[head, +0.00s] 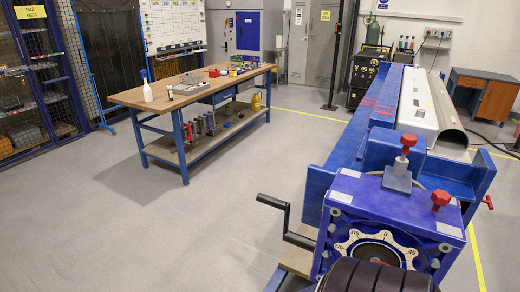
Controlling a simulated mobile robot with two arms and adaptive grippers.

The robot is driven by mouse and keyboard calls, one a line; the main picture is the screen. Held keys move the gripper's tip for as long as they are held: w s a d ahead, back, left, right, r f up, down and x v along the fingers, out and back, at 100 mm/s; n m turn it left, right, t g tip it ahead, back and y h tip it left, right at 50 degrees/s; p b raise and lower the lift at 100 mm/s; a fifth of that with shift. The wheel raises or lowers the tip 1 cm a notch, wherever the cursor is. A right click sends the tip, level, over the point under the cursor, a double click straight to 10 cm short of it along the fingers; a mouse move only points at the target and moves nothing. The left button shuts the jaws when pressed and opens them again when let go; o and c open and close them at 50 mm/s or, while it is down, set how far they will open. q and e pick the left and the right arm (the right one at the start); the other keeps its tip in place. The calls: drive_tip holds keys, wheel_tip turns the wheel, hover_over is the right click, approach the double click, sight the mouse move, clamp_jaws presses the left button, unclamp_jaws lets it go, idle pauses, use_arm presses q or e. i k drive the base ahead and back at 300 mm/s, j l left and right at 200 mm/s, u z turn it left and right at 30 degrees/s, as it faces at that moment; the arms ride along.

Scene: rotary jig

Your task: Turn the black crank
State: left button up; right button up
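The black crank (286,220) sticks out from the left side of the blue rotary jig (350,205). Its grip points left at the top, its arm hangs down from there, and its lower end runs right to the jig. Nothing touches it. A cream dial (348,243) with numbers, among them 0 and 45, is on the jig's front face. A dark ribbed, rounded shape hides the dial's lower part. Neither of my grippers shows in the head view.
Red knobs (408,141) stand on the jig's top. A long blue beam (372,120) with a metal trough (447,120) runs away behind it. A wooden workbench (180,95) stands at the back left. The floor left of the crank is clear.

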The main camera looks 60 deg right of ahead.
sight(302, 242)
drive_tip(key=i+z, duration=0.2)
drive_tip(key=z, duration=0.2)
drive_tip(key=i+z, duration=0.25)
drive_tip(key=z, duration=0.15)
drive_tip(key=i+z, duration=0.2)
drive_tip(key=z, duration=0.2)
drive_tip(key=i+j+z, duration=0.15)
drive_tip(key=z, duration=0.25)
